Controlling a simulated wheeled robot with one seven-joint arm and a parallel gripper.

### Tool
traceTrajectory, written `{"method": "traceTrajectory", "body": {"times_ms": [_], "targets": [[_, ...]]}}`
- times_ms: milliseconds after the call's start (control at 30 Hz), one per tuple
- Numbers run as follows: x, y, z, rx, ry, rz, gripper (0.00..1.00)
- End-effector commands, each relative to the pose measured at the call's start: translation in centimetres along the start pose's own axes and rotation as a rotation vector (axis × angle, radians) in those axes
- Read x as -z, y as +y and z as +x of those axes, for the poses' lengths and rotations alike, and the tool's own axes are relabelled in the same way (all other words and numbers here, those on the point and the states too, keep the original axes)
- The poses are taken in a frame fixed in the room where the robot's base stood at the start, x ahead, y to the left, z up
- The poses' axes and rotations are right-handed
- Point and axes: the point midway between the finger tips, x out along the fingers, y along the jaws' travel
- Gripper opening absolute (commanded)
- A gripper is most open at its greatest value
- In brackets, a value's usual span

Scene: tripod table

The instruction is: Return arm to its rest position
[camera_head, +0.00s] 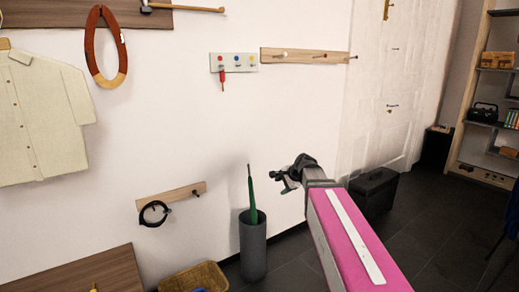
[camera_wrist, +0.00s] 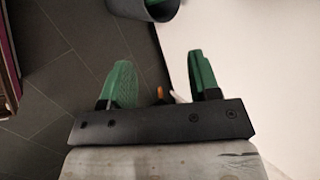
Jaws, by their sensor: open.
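My gripper (camera_head: 287,180) is at the end of my pink-topped arm, held out in front of the white wall in the head view. In the wrist view its two green fingers (camera_wrist: 160,85) stand apart with nothing held between them. A small orange thing shows between the fingers in the wrist view; I cannot tell what it is. My gripper is to the right of and above a grey cylindrical bin (camera_head: 252,250), apart from it.
A green umbrella (camera_head: 251,195) stands in the bin. A wooden peg board (camera_head: 170,196) with a black ring is on the wall, left. A wicker basket (camera_head: 195,277) is below. A black case (camera_head: 374,192) stands behind my arm. Shelves (camera_head: 488,105) are far right. Dark floor lies between.

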Motion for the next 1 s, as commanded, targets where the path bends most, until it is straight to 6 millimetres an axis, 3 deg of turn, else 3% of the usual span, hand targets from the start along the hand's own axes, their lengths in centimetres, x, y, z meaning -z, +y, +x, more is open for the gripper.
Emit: {"method": "traceTrajectory", "body": {"times_ms": [33, 100, 300, 500, 700, 1000], "targets": [[-0.1, 3.0, 0.8, -0.056, 0.009, -0.072, 0.56], [0.1, 6.3, 1.7, -0.130, 0.019, -0.181, 0.56], [0.1, 15.8, 3.4, -0.350, -0.004, -0.492, 0.56], [-0.1, 24.3, 3.7, -0.553, -0.086, -0.776, 0.56], [-0.3, 28.9, 3.4, -0.669, -0.165, -0.944, 0.56], [-0.2, 29.8, 3.3, -0.694, -0.185, -0.985, 0.56]]}}
